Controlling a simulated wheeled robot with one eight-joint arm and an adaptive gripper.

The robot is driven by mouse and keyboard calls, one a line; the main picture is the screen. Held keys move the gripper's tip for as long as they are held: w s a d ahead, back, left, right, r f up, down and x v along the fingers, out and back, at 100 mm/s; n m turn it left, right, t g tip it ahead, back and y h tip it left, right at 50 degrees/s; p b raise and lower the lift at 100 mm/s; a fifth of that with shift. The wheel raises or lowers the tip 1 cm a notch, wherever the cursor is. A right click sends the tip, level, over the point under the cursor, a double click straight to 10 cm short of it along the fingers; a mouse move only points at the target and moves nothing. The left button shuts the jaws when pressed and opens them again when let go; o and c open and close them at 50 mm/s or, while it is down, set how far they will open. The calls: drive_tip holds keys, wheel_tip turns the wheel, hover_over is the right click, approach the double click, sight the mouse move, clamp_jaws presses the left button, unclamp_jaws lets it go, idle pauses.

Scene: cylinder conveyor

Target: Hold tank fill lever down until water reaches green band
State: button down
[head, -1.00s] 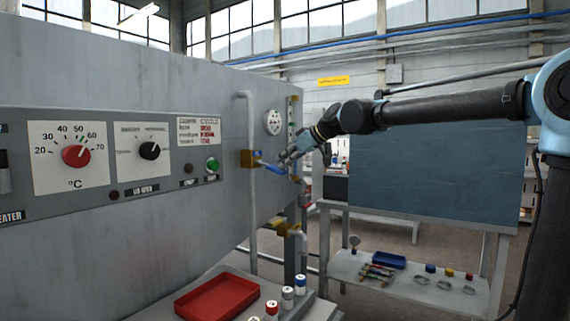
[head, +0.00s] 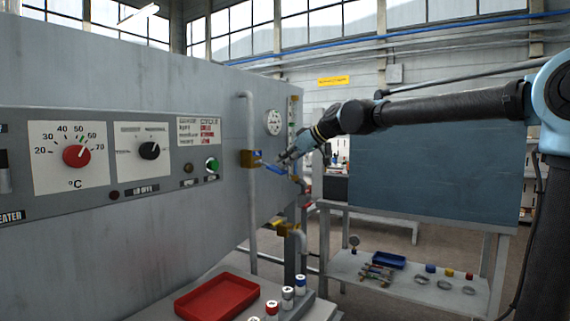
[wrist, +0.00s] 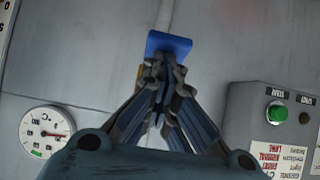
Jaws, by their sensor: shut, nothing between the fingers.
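The blue fill lever (head: 275,168) sticks out to the right from a brass valve (head: 252,159) on the pipe at the tank's right end. It slopes downward. My gripper (head: 283,160) is shut and empty, with its tips on or just above the lever. In the wrist view the blue lever end (wrist: 168,42) shows beyond my closed fingertips (wrist: 163,65); contact cannot be told for sure. A narrow sight tube (head: 293,115) stands on the tank's right edge; its water level and green band are too small to read.
A round dial (head: 272,122) sits above the valve. The control panel (head: 110,185) has knobs and a green button (head: 212,165). A red tray (head: 215,297) and small bottles (head: 287,298) stand below. A workbench (head: 420,270) is behind on the right.

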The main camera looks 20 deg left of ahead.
idle(0.3)
drive_tip(key=r+v, duration=0.1)
drive_tip(key=v, duration=1.2)
drive_tip(key=shift+w+a, duration=0.15)
drive_tip(key=shift+a, duration=0.2)
drive_tip(key=shift+r, duration=0.15)
drive_tip(key=s+d+f+m+t+h, duration=0.15)
drive_tip(key=d+f+m+h, duration=0.45)
drive_tip(key=d+f, duration=1.9)
drive_tip(key=s+d+f+m+h, duration=0.1)
drive_tip(key=s+d+f+m, duration=0.2)
drive_tip(key=s+d+f, duration=0.2)
drive_tip(key=s+d+f+m+h, duration=0.2)
drive_tip(key=s+d+f, duration=0.3)
drive_tip(key=d+f, duration=0.5)
drive_tip(key=s+d+f+m+g+h, duration=0.1)
drive_tip(key=s+d+f+m+h, duration=0.1)
drive_tip(key=s+d+f+m, duration=0.3)
drive_tip(key=d+f, duration=0.3)
drive_tip(key=d, duration=0.1)
drive_tip(key=shift+f, duration=0.2)
